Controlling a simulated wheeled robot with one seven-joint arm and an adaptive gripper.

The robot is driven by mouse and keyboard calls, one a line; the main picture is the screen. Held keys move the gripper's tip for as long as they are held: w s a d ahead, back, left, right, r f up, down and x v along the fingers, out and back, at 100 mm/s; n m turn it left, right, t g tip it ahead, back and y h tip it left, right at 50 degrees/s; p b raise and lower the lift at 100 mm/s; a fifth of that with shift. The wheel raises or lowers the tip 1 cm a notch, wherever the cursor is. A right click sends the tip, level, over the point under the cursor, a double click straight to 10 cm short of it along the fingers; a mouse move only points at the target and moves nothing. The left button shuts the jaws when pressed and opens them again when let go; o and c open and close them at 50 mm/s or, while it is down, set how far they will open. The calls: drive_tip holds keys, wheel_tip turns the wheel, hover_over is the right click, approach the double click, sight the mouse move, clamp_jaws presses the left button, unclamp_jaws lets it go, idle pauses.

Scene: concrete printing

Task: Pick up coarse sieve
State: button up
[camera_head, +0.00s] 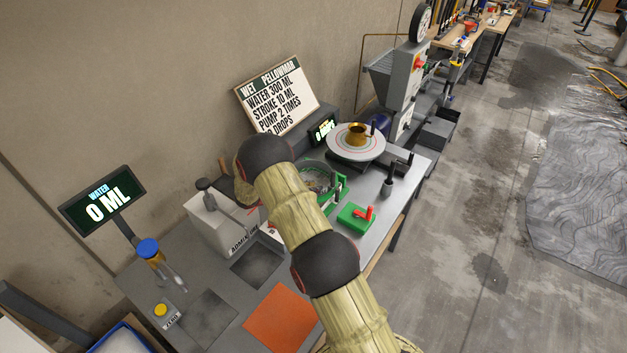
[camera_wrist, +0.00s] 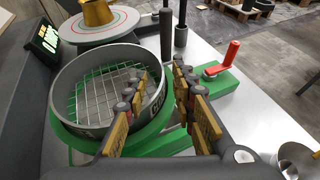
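The coarse sieve (camera_wrist: 88,82) is a round grey ring with a wide wire mesh and lettering starting "CO" on its wall. It sits level in a green ring-shaped holder (camera_wrist: 62,130). In the head view my arm partly covers the sieve (camera_head: 318,170). My gripper (camera_wrist: 165,85) is open in the wrist view. Its left finger overlaps the sieve's inside and its right finger is outside, with the near right wall showing between them. I cannot tell whether either finger touches the wall. The head view hides the fingertips behind my arm.
A green block with a red lever (camera_head: 357,215) stands right of the sieve. Dark upright handles (camera_head: 388,185) stand close by. A round scale (camera_head: 355,142) with a brass cup (camera_head: 356,133) is behind. A white box with a pump (camera_head: 215,222) stands left.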

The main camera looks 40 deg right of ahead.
sight(321, 195)
drive_tip(key=x, duration=0.5)
drive_tip(key=shift+s+f+p, duration=0.1)
drive_tip(key=shift+s+p, duration=0.1)
drive_tip(key=shift+p, duration=0.2)
clamp_jaws()
idle(0.4)
